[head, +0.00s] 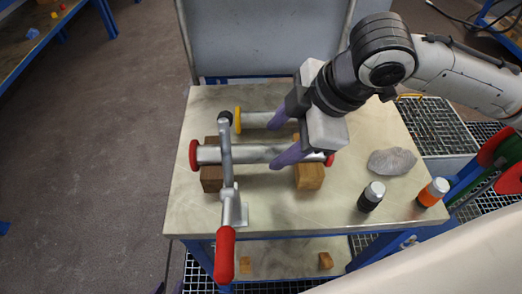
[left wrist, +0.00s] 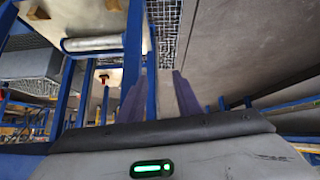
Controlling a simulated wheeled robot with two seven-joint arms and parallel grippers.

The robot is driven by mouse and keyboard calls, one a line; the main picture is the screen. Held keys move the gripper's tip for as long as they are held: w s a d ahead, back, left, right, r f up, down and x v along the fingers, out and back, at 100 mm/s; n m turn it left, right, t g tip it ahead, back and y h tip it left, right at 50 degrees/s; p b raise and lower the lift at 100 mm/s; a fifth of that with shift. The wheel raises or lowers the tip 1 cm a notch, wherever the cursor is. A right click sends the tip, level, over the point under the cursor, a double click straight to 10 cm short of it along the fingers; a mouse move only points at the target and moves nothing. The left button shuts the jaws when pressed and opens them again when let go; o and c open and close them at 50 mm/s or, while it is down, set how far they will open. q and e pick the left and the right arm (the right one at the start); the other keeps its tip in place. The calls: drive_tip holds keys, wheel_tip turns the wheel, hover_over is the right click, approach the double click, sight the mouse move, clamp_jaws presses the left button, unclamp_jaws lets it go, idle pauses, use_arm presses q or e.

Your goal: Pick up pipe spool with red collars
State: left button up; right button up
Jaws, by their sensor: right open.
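The pipe spool with red collars (head: 245,154) lies across two wooden blocks on the cart top. It is a grey metal pipe with a red collar at each end. My right gripper (head: 280,138) is open above it from the right; one purple finger overlaps the red-collared spool in the picture, the other the spool behind. I cannot tell whether the fingers touch. My left gripper (left wrist: 160,92) is open and empty in the left wrist view; only its purple tips show at the bottom edge of the head view (head: 170,288).
A spool with a yellow collar (head: 256,120) lies behind. A grey stone (head: 392,161), a black canister (head: 371,197) and an orange canister (head: 433,192) stand right.

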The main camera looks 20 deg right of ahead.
sight(267, 148)
drive_tip(key=b+x, duration=0.1)
drive_tip(key=x, duration=0.4)
drive_tip(key=shift+w+a, duration=0.1)
drive_tip(key=shift+w, duration=0.05)
clamp_jaws()
drive_tip(key=shift+w+r, duration=0.1)
drive_tip(key=shift+r, duration=0.05)
